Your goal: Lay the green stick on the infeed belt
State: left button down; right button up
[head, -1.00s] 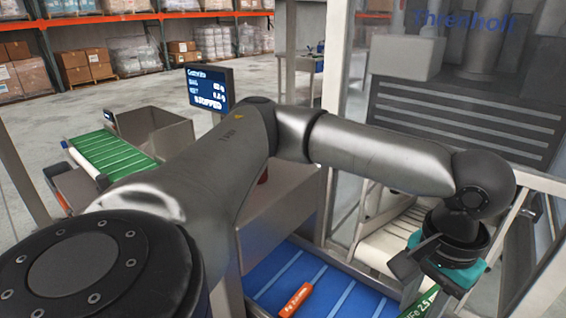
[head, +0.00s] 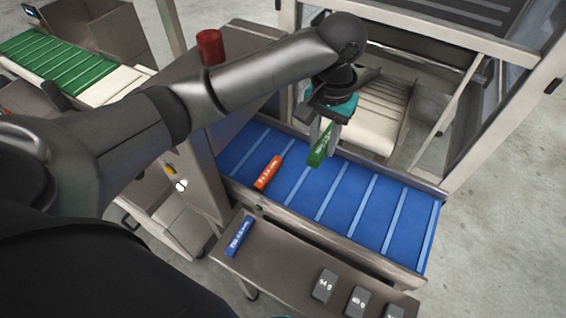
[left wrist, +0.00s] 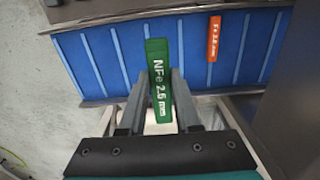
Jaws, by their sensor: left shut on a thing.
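The green stick (head: 322,147) is held in my left gripper (head: 325,130), which is shut on it. In the left wrist view the green stick (left wrist: 160,88) stands out between the two fingers (left wrist: 160,108), its lettering visible. The infeed belt (head: 345,200) is blue with pale cross strips, and the stick is over its far edge. I cannot tell whether the stick touches the belt. The belt also fills the upper part of the left wrist view (left wrist: 120,45). An orange stick (head: 268,173) lies on the belt to the left of the green one. My right gripper is out of view.
A blue stick (head: 239,236) and several dark weights (head: 324,286) lie on the steel shelf (head: 285,262) in front of the belt. The belt's right part is bare. A frame post (head: 500,110) rises behind it.

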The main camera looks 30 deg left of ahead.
aim_at(311, 202)
pick_arm(q)
jog(key=shift+s+a+f, duration=0.1)
jog(key=shift+f, duration=0.5)
notch_tip(311, 202, down, 20)
jog(key=b, duration=0.5)
jog(key=c, duration=0.6)
grip_release()
jog(key=shift+f, duration=0.1)
notch_tip(311, 202, up, 12)
jog(key=p, duration=0.3)
jog(key=shift+r, duration=0.2)
